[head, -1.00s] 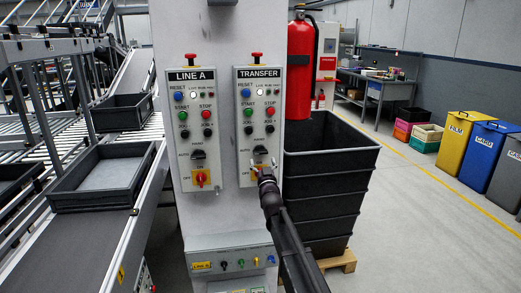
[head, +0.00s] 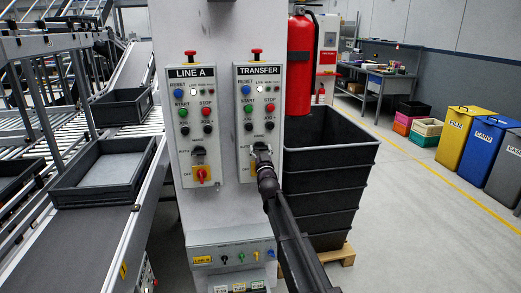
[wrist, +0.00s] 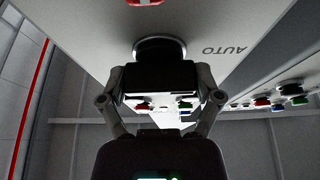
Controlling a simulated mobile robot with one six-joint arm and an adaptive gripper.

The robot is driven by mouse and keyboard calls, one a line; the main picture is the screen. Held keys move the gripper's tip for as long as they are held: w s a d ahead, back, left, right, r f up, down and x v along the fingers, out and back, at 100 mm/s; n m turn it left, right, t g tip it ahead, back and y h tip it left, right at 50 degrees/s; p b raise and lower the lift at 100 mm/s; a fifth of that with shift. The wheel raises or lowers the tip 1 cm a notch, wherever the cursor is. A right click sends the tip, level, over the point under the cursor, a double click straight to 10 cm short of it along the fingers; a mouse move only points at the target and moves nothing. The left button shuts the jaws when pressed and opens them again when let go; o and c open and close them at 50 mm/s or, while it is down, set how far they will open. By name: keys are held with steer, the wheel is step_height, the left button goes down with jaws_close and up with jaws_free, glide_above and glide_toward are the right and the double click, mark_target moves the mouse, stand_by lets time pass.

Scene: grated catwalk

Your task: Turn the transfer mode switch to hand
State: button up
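The transfer panel (head: 241,118) is the right one of two grey panels on the white column, with HAND and AUTO lettered around its mode switch. In the head view my gripper (head: 262,150) is at that switch and hides most of it. In the wrist view, upside down, the black mode switch (wrist: 158,50) stands on the panel face beside the word AUTO. My gripper (wrist: 160,88) has one finger against each side of its wide black handle, with no clear gap. Its exact turn angle is hard to tell.
A yellow-and-red rotary switch (head: 254,171) sits just below my gripper. Coloured buttons (head: 247,108) are above it. The Line A panel (head: 186,130) is to the left, a fire extinguisher (head: 300,65) and black bins (head: 330,170) to the right.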

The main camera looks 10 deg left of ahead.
steer(key=shift+c, duration=0.5)
steer(key=shift+m+h, duration=0.4)
steer(key=shift+m, duration=0.3)
steer(key=m+h, duration=0.2)
steer(key=m, duration=0.2)
steer(key=shift+w+r+p, duration=0.1)
steer(key=shift+p, duration=0.25)
steer(key=m+h, duration=0.1)
steer(key=m, duration=0.2)
steer(key=m+h+p, duration=0.1)
steer(key=m+h, duration=0.1)
steer(key=m, duration=0.2)
steer(key=shift+p, duration=0.3)
steer(key=m+g+h+p, duration=0.1)
steer(key=m, duration=0.2)
steer(key=m+g+h+p, duration=0.1)
steer(key=m, duration=0.2)
steer(key=shift+p, duration=0.4)
steer(key=shift+m+g+p, duration=0.8)
steer(key=shift+m+p, duration=0.2)
steer(key=shift+m, duration=1)
steer(key=shift+f, duration=0.2)
